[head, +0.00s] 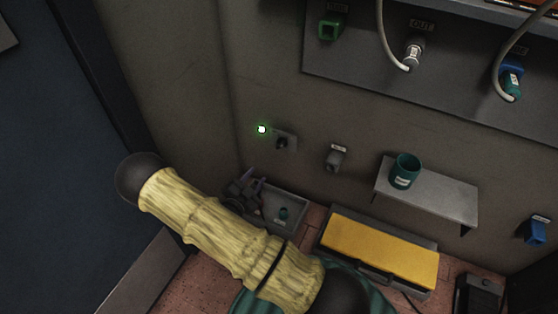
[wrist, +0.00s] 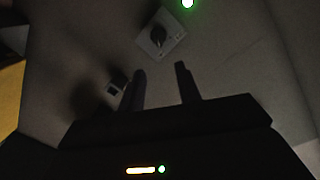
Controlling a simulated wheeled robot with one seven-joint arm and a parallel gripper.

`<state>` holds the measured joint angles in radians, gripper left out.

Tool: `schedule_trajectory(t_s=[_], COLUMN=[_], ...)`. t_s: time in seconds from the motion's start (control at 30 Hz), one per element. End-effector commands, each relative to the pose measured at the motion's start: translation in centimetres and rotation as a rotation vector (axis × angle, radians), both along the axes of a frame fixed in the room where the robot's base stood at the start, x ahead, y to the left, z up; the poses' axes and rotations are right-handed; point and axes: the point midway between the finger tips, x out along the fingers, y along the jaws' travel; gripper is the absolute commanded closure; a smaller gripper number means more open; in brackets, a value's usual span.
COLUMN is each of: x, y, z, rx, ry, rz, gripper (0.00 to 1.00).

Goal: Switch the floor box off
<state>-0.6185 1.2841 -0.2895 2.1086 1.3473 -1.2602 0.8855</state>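A low box with a wide yellow top (head: 380,250) stands on the floor against the wall. A smaller dark box (head: 480,297) stands on the floor to its right. I cannot tell which one is the floor box. My gripper (head: 248,187) is low by the wall, left of both boxes, at the grey bin. In the wrist view my gripper (wrist: 160,68) has its two fingers apart with nothing between them. A dark knob on a wall plate (wrist: 158,37) lies beyond the fingertips; it also shows in the head view (head: 282,143).
A green light (head: 261,129) glows beside the knob. A grey open bin (head: 296,217) holds a small teal item. A shelf (head: 450,197) carries a teal cup (head: 404,171) above the yellow-topped box. Plugs and cables hang from a panel (head: 350,55) above.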

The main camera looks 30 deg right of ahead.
Motion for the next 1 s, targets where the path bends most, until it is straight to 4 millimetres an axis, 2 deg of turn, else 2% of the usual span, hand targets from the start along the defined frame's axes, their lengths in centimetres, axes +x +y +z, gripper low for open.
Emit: schedule_trajectory(t_s=[0.03,0.1,0.57,0.77,1.0], x=[-0.2,-0.4,-0.4,0.8,3.4], y=[0.0,0.0,-0.3,-1.9,-5.2], z=[-1.5,-1.8,-1.6,-1.8,-1.9], rx=[-0.024,-0.045,-0.055,-0.055,-0.055], ry=[-0.023,-0.047,-0.062,-0.062,-0.062], rz=[-0.001,-0.003,-0.007,-0.008,-0.009], gripper=[0.66,0.66,0.66,0.66,0.66])
